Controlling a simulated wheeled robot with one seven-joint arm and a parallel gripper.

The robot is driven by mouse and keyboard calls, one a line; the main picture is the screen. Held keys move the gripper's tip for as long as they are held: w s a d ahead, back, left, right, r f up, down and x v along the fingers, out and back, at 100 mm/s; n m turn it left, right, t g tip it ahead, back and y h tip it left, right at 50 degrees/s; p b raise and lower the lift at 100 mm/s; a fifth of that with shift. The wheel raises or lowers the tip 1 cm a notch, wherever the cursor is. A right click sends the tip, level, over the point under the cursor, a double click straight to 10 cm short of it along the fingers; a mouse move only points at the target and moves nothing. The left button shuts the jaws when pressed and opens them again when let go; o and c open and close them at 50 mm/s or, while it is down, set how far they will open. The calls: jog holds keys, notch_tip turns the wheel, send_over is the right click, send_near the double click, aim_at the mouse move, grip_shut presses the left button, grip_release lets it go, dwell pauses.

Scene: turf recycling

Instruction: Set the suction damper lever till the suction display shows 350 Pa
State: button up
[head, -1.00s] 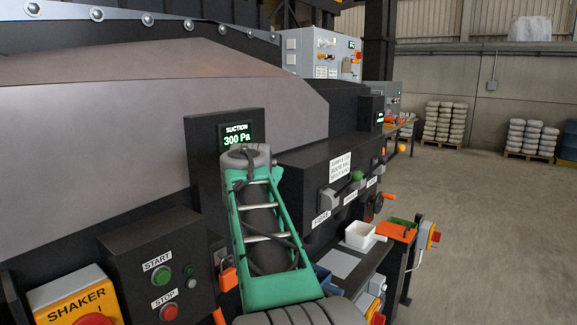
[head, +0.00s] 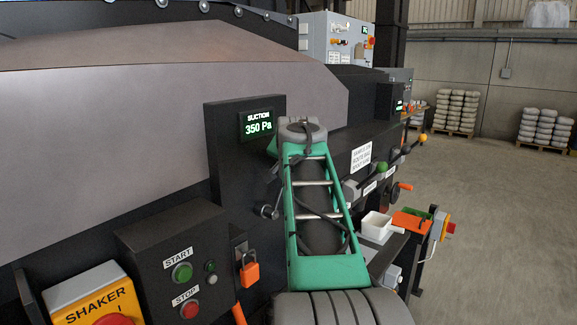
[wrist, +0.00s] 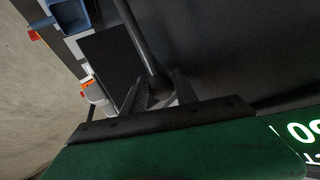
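The suction display (head: 257,125) is lit on a dark panel in the head view and reads 350 Pa. In the wrist view the lever (wrist: 140,42) is a dark rod ending in a round knob. The fingers of my gripper (wrist: 160,84) stand apart, one on each side of the knob. I cannot tell whether they press on it. In the head view my green arm reaches toward the panel and hides my gripper; a small dark hub (head: 268,212) shows left of the arm.
The start and stop box (head: 180,270), an orange padlock (head: 250,274) and the yellow shaker switch (head: 95,300) are at the lower left.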

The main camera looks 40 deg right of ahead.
jog(key=b+v, duration=0.2)
jog(key=v, duration=0.5)
jog(key=shift+s+a+r, duration=0.2)
jog(key=shift+s, duration=0.1)
